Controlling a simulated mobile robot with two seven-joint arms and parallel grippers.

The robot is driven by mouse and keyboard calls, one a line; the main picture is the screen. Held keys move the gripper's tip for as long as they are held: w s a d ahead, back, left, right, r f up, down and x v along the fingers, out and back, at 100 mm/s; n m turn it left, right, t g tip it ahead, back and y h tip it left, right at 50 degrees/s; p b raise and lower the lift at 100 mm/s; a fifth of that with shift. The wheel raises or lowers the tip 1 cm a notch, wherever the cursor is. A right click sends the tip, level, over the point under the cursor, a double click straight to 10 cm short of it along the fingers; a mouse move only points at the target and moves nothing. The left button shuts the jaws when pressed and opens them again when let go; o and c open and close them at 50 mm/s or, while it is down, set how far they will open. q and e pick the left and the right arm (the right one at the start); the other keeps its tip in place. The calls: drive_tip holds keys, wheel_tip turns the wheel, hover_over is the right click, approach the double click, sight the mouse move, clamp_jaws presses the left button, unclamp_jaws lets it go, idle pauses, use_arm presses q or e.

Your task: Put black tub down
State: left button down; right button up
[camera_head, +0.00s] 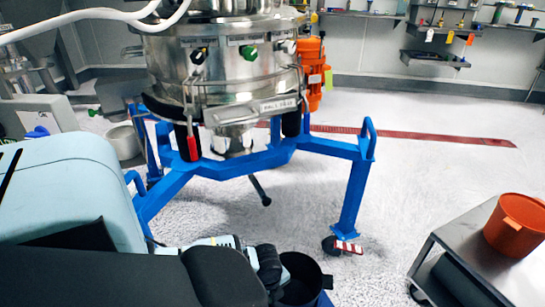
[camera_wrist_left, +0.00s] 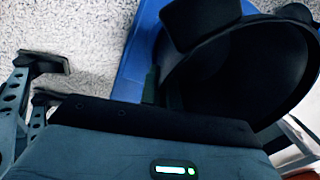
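The black tub (camera_head: 305,276) is low in the head view, just right of my left gripper (camera_head: 268,266). In the left wrist view the open black tub (camera_wrist_left: 240,75) fills the upper right, tilted in the picture, and its inside looks empty and dark. A dark finger pad (camera_wrist_left: 200,20) overlaps the tub's rim, so my left gripper looks shut on the rim. The other side of the grip is hidden in shadow. Whether the tub's base touches anything is hidden. My right gripper is not in the head view.
A steel sifter (camera_head: 225,75) stands on a blue frame (camera_head: 330,148) just beyond the tub, with a caster foot (camera_head: 343,246) close by. At right an orange bucket (camera_head: 517,225) sits on a metal cart (camera_head: 465,236). The speckled floor (camera_head: 420,180) between them is open.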

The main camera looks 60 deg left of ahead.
use_arm(q)
drive_tip(key=shift+w+f, duration=0.1)
drive_tip(key=shift+f, duration=0.35)
drive_tip(key=shift+r, duration=0.1)
drive_tip(key=c, duration=2.1)
unclamp_jaws()
drive_tip(key=shift+f, duration=0.2)
drive_tip(key=o, duration=0.5)
drive_tip(key=shift+c, duration=0.2)
